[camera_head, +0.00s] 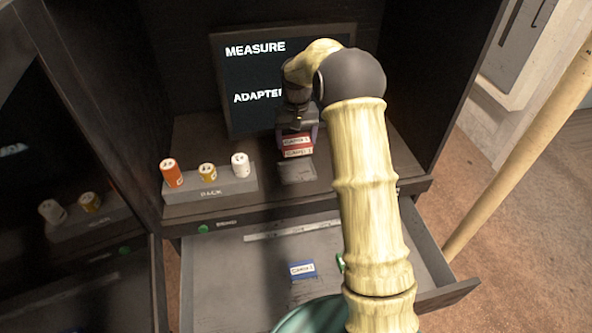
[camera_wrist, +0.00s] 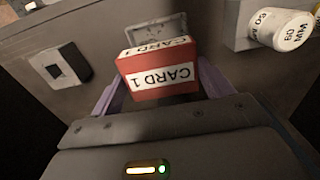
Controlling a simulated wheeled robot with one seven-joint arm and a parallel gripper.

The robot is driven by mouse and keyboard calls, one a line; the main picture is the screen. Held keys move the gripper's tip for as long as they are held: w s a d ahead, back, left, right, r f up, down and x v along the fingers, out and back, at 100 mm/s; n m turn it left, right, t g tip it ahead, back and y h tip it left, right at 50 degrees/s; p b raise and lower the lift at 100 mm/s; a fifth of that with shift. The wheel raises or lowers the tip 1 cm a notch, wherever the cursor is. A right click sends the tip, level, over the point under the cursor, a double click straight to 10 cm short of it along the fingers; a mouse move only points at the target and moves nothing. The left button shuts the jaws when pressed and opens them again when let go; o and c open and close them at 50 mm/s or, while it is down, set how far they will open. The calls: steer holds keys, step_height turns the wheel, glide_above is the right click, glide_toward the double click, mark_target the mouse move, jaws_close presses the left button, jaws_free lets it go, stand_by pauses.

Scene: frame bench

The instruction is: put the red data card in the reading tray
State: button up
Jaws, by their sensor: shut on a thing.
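My gripper (camera_head: 297,122) is shut on the red data card (camera_head: 297,142), which has a white label. In the wrist view the card (camera_wrist: 158,73) sits between the two purple fingers, and its label reads CARD 1 upside down. A shallow grey tray-like piece (camera_head: 297,173), which looks like the reading tray, lies on the bench just on the near side of the card. It also shows in the wrist view (camera_wrist: 157,27), partly hidden behind the card. The card appears above the bench and apart from the tray, though its exact height is hard to tell.
A grey rack (camera_head: 210,190) with several capped cylinders stands left. A dark panel (camera_head: 240,85) reading MEASURE is behind. The open drawer (camera_head: 225,270) below holds a blue card (camera_head: 302,269). A small square fixture (camera_wrist: 60,62) sits on the bench in the wrist view.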

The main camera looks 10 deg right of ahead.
steer(key=shift+w+f+p, duration=0.1)
steer(key=shift+f+p, duration=1)
steer(key=shift+f, duration=2.1)
step_height(320, 180, down, 3)
steer(key=shift+f+p, duration=0.1)
steer(key=shift+p, duration=0.7)
steer(key=shift+f, duration=0.25)
steer(key=shift+f, duration=0.2)
steer(key=o, duration=1)
steer(key=shift+r, duration=0.2)
